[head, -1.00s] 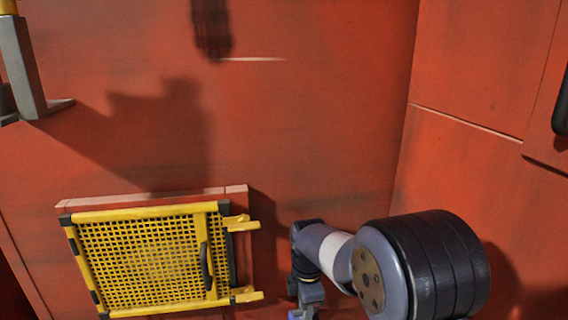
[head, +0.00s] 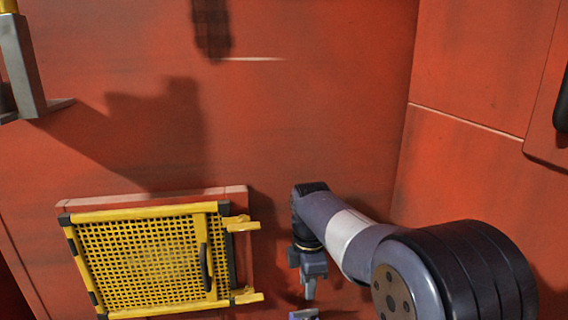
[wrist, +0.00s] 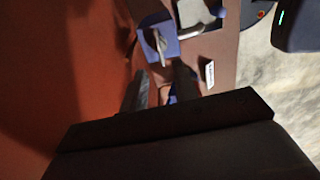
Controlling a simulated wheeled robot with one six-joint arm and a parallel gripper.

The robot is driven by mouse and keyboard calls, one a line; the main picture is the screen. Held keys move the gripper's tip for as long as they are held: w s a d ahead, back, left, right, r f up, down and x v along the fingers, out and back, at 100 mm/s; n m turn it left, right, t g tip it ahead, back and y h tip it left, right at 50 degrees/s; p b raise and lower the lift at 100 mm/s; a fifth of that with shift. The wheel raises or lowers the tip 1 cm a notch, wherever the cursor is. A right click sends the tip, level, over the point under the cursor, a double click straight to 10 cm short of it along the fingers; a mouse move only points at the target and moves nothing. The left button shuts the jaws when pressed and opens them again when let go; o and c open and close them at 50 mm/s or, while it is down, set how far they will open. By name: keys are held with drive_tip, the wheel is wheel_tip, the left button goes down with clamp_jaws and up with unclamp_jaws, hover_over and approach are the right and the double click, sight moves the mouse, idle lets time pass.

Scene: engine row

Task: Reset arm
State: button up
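My arm enters the head view at the lower right, with its wrist hanging down right of the yellow mesh gate. My gripper (wrist: 162,88) shows in the wrist view as two finger shapes standing apart above a dark body, with nothing seen held between them.
A yellow mesh gate (head: 145,258) with a dark handle is mounted low on the red wall (head: 320,110). A grey post (head: 22,70) stands at the upper left. In the wrist view, a blue plate with a lever (wrist: 158,40) lies beyond the fingers, near a white label (wrist: 210,73).

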sight(306, 310)
wheel_tip(306, 310, down, 8)
drive_tip(key=shift+f+p, duration=0.2)
drive_tip(key=shift+p, duration=0.2)
drive_tip(key=m, duration=0.5)
drive_tip(key=shift+m, duration=0.3)
drive_tip(key=m, duration=0.5)
drive_tip(key=s+r+b, duration=0.1)
drive_tip(key=s+r, duration=0.2)
drive_tip(key=r, duration=0.7)
drive_tip(key=shift+s+m, duration=0.25)
drive_tip(key=shift+m, duration=0.05)
drive_tip(key=shift+a, duration=0.1)
